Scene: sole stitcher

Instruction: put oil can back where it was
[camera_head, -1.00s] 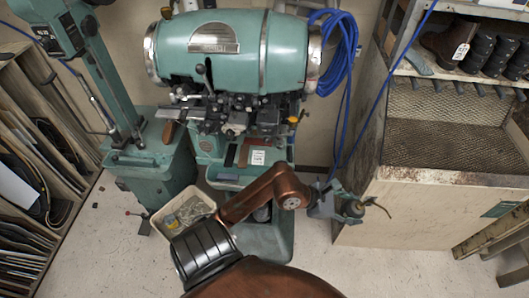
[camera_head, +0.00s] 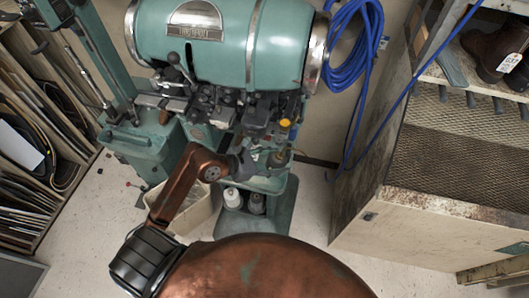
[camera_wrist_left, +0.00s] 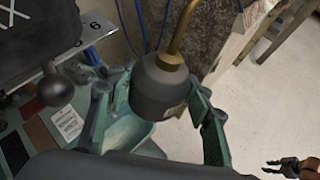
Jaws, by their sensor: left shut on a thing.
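The oil can (camera_wrist_left: 158,88) is a dark grey can with a brass spout, upright in the left wrist view. My left gripper (camera_wrist_left: 155,115) is shut on its body, one finger on each side. In the head view the left gripper (camera_head: 250,158) holds the small oil can (camera_head: 279,157) at the right front of the green stitching machine (camera_head: 222,45). The can is over or beside the machine's pale green tray (camera_head: 268,182); I cannot tell whether it touches. My right gripper (camera_wrist_left: 279,167) shows small at the wrist view's lower right, apparently open and empty.
A bin (camera_head: 195,213) sits on the floor to the left, partly behind my arm. A wooden cabinet (camera_head: 420,225) stands to the right. Blue hoses (camera_head: 350,50) hang behind. Floor between machine and cabinet is clear.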

